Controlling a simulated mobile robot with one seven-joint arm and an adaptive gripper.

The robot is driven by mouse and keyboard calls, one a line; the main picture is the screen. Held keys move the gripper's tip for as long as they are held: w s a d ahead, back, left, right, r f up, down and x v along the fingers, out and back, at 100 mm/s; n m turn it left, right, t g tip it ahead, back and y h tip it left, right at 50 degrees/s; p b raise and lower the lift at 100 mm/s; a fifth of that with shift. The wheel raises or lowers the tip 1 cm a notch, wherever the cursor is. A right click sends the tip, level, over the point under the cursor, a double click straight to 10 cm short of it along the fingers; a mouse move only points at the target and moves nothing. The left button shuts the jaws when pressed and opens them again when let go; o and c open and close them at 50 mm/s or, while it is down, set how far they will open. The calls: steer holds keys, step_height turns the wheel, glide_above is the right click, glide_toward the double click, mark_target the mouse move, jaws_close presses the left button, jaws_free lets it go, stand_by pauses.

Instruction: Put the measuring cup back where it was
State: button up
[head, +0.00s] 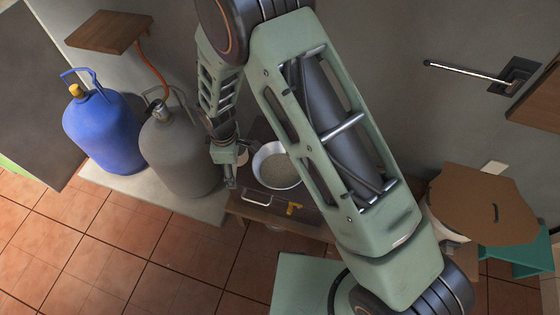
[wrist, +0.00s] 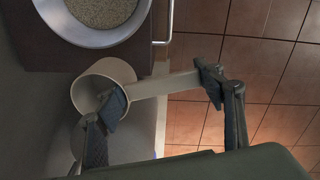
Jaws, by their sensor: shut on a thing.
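The measuring cup is pale beige with a long flat handle. In the wrist view the cup (wrist: 97,72) lies at left centre, its handle reaching right. My gripper (wrist: 163,92) is shut on it: one fingertip overlaps the cup's mouth and the other is at the handle's far end. In the head view my gripper (head: 229,165) is left of the bowl, and a small pale part of the cup (head: 243,157) shows beside it. The rest of the cup is hidden there. A white bowl (head: 257,168) of grainy contents stands on a brown cabinet; it also shows in the wrist view (wrist: 146,14).
A grey gas cylinder (head: 180,150) stands close left of my gripper, with a blue one (head: 100,130) beyond it. The brown cabinet (head: 245,209) has a pale handle and a yellow fitting in front. A brown lid-like board (head: 470,200) is at right.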

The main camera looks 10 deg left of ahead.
steer(key=shift+r+p, duration=0.35)
steer(key=shift+r, duration=0.65)
